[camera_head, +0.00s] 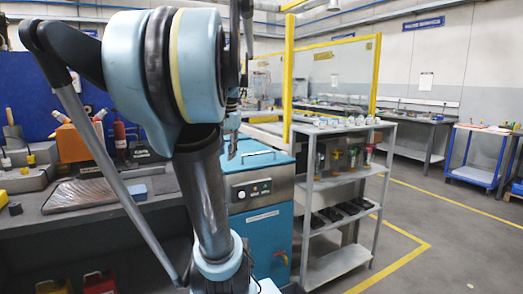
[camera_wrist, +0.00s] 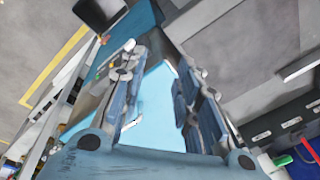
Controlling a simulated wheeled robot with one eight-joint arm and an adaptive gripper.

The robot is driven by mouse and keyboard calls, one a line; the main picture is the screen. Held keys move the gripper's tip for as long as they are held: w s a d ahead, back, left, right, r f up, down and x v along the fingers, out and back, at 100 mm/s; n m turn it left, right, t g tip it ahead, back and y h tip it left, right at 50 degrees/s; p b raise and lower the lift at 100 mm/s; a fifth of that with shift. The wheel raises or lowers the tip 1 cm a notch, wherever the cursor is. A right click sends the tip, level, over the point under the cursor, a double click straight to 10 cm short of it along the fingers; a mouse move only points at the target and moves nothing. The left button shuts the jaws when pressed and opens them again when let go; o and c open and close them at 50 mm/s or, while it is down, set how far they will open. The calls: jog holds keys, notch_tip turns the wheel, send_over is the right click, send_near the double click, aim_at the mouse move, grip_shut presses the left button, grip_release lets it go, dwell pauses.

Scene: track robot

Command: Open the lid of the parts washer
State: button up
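The parts washer (camera_head: 266,232) is a blue cabinet with a steel control panel, right of my arm in the head view. Its blue lid (camera_head: 262,158) lies flat on top and looks closed. My gripper (camera_head: 234,148) is above the lid's left part, mostly hidden behind my arm. In the wrist view my gripper (camera_wrist: 163,62) has its two fingers spread apart. A light blue surface (camera_wrist: 156,98), apparently the lid, shows between them, and nothing is held. I cannot tell whether the fingers touch it. The lid's left part is hidden by my arm.
A grey shelf (camera_head: 345,185) with bottles and small parts stands close to the washer's right. A workbench (camera_head: 60,208) with tools is on the left. A yellow frame (camera_head: 288,75) rises behind. The floor (camera_head: 460,245) at right is clear.

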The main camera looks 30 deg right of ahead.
jog(key=w+d+r+m, duration=0.2)
jog(key=d+r+m, duration=0.2)
jog(key=d+r, duration=0.45)
jog(key=w+d+r+m, duration=0.3)
jog(key=d+r+m, duration=0.15)
jog(key=d, duration=0.65)
jog(key=shift+n, duration=0.35)
jog(key=w+f, duration=0.1)
jog(key=f, duration=0.4)
jog(key=w+f, duration=0.1)
jog(key=f, duration=0.4)
jog(key=w+f, duration=0.1)
jog(key=f, duration=0.5)
jog(key=shift+f, duration=0.1)
grip_shut()
